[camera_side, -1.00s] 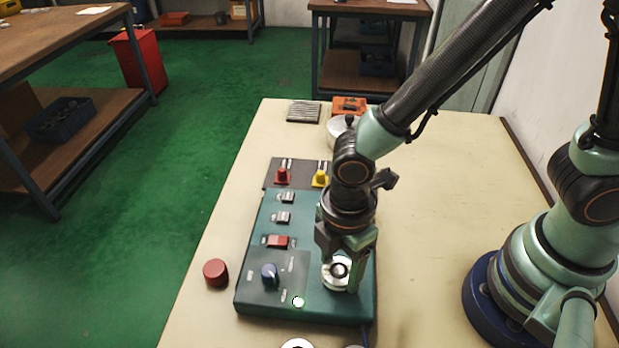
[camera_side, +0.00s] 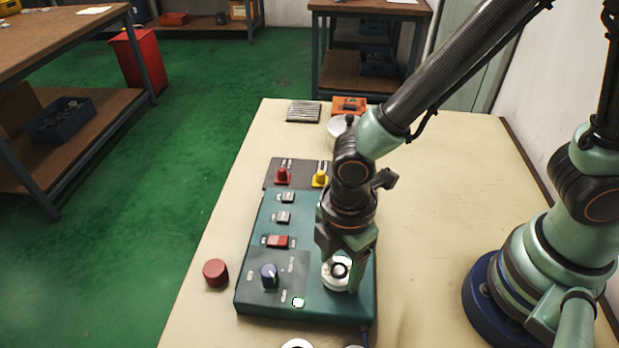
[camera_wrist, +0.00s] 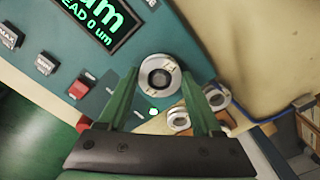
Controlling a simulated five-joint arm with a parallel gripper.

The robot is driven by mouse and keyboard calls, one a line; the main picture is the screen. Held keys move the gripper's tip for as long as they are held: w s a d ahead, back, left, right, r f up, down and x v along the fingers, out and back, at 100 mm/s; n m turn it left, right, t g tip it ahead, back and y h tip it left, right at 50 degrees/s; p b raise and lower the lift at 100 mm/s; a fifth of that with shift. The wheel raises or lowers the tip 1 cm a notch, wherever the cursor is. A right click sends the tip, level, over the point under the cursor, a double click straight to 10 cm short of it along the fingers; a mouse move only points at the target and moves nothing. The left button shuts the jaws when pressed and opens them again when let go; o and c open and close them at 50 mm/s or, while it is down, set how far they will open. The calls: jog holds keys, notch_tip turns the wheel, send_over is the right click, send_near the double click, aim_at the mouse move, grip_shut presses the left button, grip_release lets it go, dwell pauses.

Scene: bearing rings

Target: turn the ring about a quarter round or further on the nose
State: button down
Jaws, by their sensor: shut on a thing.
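The pale metal ring (camera_side: 331,284) sits around the nose (camera_side: 339,270) on the green box (camera_side: 310,311), near its front right. In the wrist view the ring (camera_wrist: 149,83) shows from above, around the dark-centred nose (camera_wrist: 160,78). My gripper (camera_side: 340,274) points down over it. In the wrist view my gripper (camera_wrist: 162,85) has one finger on each side of the ring and is shut on it. In the side view the fingers hide part of the ring.
A red cap (camera_side: 215,272) lies on the table.

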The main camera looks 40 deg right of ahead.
jog(key=shift+f+n, duration=0.1)
jog(key=shift+n, duration=1.2)
jog(key=shift+n, duration=1.2)
jog(key=shift+d+f, duration=0.1)
jog(key=shift+s, duration=0.1)
jog(key=shift+d+n, duration=0.1)
jog(key=shift+n, duration=1.3)
